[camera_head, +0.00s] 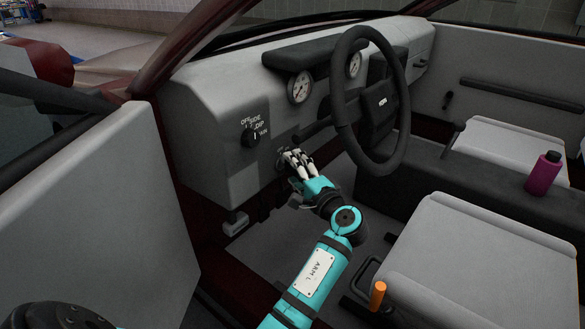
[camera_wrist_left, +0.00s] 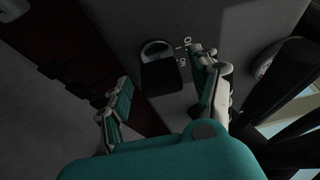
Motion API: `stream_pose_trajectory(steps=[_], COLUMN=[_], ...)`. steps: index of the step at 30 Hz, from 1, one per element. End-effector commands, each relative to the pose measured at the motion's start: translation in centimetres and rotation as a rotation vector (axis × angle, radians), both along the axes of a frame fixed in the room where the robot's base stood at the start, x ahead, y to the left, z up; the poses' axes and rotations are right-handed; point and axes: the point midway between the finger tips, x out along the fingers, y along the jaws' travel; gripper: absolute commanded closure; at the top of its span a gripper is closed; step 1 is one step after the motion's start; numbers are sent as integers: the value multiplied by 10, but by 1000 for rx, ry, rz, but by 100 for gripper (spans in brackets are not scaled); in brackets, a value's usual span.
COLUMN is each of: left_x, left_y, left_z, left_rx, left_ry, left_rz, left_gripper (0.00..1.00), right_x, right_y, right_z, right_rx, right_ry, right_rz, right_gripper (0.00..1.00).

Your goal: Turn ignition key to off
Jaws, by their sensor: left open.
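My left gripper (camera_head: 294,157) is at the lower dashboard, left of the steering column, with its white fingers pointing at the panel. In the left wrist view my left gripper (camera_wrist_left: 164,76) has its fingers spread, with a clear gap between them. The ignition key (camera_wrist_left: 161,70), a dark block with a grey rounded part at its top, is on the panel in that gap. Small white marks stand on the panel to its right. The right finger is close to the key; I cannot tell whether it touches. In the head view the fingers hide the key.
The steering wheel (camera_head: 371,100) stands right of my left gripper. A light switch knob (camera_head: 251,138) is on the dashboard to its left. A seat (camera_head: 475,262), an orange-topped lever (camera_head: 377,294) and a purple bottle (camera_head: 544,173) are at the right. The open door (camera_head: 85,215) is at the left.

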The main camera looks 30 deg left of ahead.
Motion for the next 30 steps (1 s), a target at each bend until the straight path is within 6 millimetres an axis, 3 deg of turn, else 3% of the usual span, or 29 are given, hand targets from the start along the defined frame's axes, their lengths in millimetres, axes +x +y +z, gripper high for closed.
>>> stream_pose_trajectory(steps=[4, 10, 30], left_x=[-12, -24, -25], left_y=[-25, -48, -55], left_z=[-1, -2, -1], left_rx=[-4, -4, -6], left_ry=[2, 2, 6], left_rz=[-3, -1, -15], left_gripper=[37, 37, 37], right_x=[0, 0, 1], right_y=[0, 0, 0], right_z=[0, 0, -3], right_rx=[0, 0, -5], right_ry=[0, 0, 13], right_rz=[0, 0, 0], right_gripper=[60, 60, 60])
